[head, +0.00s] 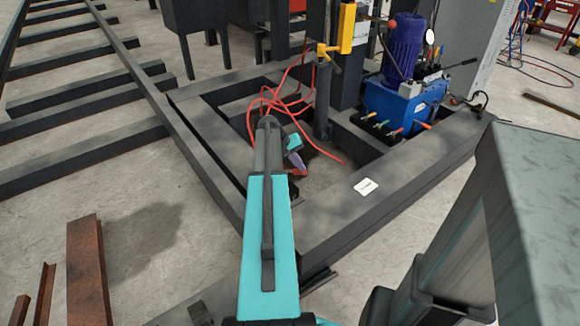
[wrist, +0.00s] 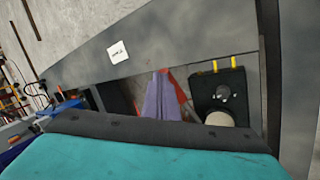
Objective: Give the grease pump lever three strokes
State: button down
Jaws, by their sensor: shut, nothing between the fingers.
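My gripper (head: 299,170) is shut and empty, hanging inside the dark steel frame beyond the teal arm. In the wrist view its purple and red fingers (wrist: 165,97) are together. No part is clearly marked as the grease pump. A blue unit (head: 398,103) with a blue motor, gauge and coloured fittings stands on the frame at the right; a thin dark lever (head: 458,65) sticks out to its right. A dark upright cylinder (head: 322,102) with a yellow handle-like top (head: 330,52) stands nearer the gripper. I cannot tell which lever is meant. The gripper is apart from both.
Dark steel beams (head: 375,190) surround the gripper, with a white label (head: 366,187) on the near one. Orange hoses (head: 283,98) loop just behind it. A black plate with a round knob (wrist: 222,94) shows in the wrist view. Rusty bars (head: 87,270) lie at the left.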

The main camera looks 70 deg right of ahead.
jog(key=shift+f, duration=0.1)
jog(key=shift+s+a+f, duration=0.2)
jog(key=shift+s+f, duration=0.1)
jog(key=shift+f, duration=0.2)
dwell(0.3)
jog(key=shift+s+a+f, duration=0.2)
jog(key=shift+s+f, duration=0.15)
jog(key=shift+f, duration=0.25)
jog(key=shift+f+b, duration=0.1)
jog(key=shift+b, duration=0.2)
jog(key=shift+s+a+f, duration=0.2)
jog(key=shift+s+f, duration=0.05)
jog(key=shift+f, duration=0.35)
